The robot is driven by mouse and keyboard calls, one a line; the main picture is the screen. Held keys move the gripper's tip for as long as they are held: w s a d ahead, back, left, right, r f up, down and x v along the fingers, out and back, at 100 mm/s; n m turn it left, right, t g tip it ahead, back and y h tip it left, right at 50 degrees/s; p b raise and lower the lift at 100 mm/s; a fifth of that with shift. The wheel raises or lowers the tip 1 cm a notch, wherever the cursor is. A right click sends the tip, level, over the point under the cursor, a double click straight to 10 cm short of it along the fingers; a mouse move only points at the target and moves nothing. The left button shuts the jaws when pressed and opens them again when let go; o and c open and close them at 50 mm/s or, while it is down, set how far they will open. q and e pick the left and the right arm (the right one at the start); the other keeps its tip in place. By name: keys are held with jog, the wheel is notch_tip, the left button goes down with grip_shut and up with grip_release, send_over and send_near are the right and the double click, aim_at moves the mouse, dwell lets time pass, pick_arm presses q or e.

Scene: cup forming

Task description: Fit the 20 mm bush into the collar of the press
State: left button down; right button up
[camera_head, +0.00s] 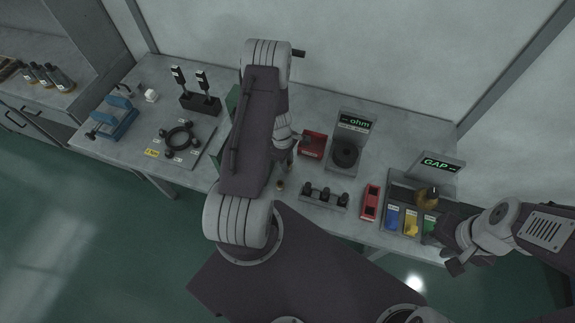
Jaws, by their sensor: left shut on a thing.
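My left gripper (286,168) hangs down over the front half of the table, right of my own arm link. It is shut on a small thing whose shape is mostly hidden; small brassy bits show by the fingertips. Which piece is the 20 mm bush I cannot tell. A low rack (325,198) with several dark round pieces stands right of the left gripper. My arm covers part of a green frame (232,101), which may be the press; no collar can be made out. My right gripper (469,262) is near the table's right end, and its opening is unclear.
Around the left gripper are a red block (313,145), an ohm meter (352,123) and a red device (370,203). A tray with coloured bins (411,222) is near the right gripper. A ring fixture (180,138) and blue vice (115,120) stand left.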

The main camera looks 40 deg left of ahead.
pick_arm(q)
notch_tip(320, 180, up, 10)
jog(key=shift+p, duration=0.3)
dwell(0.3)
